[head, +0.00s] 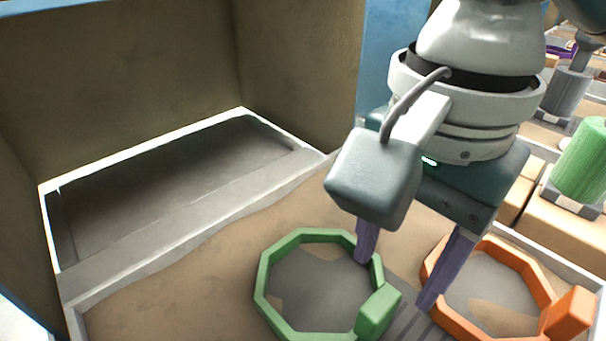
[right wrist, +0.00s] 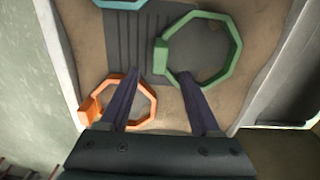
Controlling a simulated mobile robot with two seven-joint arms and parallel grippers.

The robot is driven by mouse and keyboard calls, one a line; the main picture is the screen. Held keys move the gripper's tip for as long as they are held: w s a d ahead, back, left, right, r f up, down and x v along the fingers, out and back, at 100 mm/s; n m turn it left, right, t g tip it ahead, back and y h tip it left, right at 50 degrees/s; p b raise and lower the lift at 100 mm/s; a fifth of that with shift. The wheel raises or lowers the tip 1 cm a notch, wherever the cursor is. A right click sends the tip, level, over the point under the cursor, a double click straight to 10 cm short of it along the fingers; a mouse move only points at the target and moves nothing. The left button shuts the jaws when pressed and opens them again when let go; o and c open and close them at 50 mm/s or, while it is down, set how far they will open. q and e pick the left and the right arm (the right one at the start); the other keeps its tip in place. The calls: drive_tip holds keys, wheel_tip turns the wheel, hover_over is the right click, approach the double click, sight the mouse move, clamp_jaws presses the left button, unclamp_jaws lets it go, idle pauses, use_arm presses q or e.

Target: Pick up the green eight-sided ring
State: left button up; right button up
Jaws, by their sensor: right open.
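The green eight-sided ring (head: 378,312) lies flat on the brown surface, with a raised block on its near right side. It also shows in the right wrist view (right wrist: 161,56). My right gripper (head: 394,284) is open and points down over the ring's right side. In the right wrist view its fingertips (right wrist: 159,73) are spread, with the green block just ahead of the gap between them. One finger overlaps the ring's rim. I cannot tell whether it touches. My left gripper is not in view.
An orange eight-sided ring (head: 569,314) lies close to the right of my gripper. Part of a teal ring (right wrist: 120,4) shows in the right wrist view. A white-edged recess (head: 150,190) is at the left. A green ribbed cylinder (head: 583,160) stands at the right.

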sight(388, 304)
drive_tip(key=f, duration=0.1)
drive_tip(key=f+b, duration=0.1)
drive_tip(key=f, duration=0.2)
drive_tip(key=shift+s+f+b, duration=0.3)
drive_tip(key=shift+f, duration=0.1)
drive_tip(key=f+b, duration=0.1)
drive_tip(key=f, duration=0.1)
drive_tip(key=f+b, duration=0.1)
drive_tip(key=f, duration=0.2)
drive_tip(key=shift+w+a+f+b, duration=0.15)
drive_tip(key=shift+a+b, duration=0.05)
drive_tip(key=shift+b, duration=0.15)
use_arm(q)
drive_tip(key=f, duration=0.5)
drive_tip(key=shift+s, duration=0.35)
use_arm(e)
clamp_jaws()
